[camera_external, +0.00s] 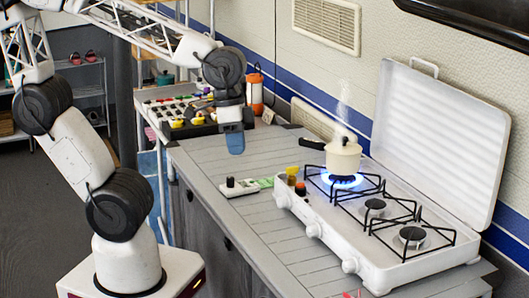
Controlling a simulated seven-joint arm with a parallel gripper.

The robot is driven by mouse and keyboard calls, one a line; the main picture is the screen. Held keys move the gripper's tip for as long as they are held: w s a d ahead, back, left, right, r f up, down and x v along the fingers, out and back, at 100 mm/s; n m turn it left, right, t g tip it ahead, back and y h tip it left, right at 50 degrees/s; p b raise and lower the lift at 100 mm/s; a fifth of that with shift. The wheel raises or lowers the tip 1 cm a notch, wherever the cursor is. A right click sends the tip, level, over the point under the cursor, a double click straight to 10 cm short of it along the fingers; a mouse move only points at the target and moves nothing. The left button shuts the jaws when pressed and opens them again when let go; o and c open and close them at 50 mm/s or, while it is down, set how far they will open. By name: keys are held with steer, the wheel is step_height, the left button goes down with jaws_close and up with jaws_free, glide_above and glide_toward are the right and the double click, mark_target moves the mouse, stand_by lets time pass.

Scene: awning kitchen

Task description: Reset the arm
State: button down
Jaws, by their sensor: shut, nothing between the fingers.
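My gripper (235,142) hangs pointing down above the far left part of the grey slatted counter (290,240). Its blue fingers are shut with nothing between them. It is left of the stove and apart from everything on the counter. My arm reaches up and over from the white base at the lower left, and its upper links run out of the top of the picture.
A white stove (345,245) with its lid (440,135) raised stands on the right. A steaming pot (343,160) sits over a lit blue flame. A small device (240,187) lies left of it. An orange lantern (255,95) and a cluttered tray (165,112) are at the back.

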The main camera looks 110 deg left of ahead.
steer(key=shift+s+d+r+m+y, duration=0.15)
steer(key=shift+s+d+r+m, duration=0.2)
steer(key=shift+d+m, duration=0.4)
steer(key=shift+s+d+r+m+y, duration=0.25)
steer(key=shift+d+m, duration=0.25)
steer(key=shift+d, duration=0.4)
steer(key=shift+s+d+r+m+y, duration=0.1)
steer(key=shift+s+d+r+m, duration=0.3)
steer(key=shift+d+m, duration=0.35)
steer(key=shift+d, duration=0.1)
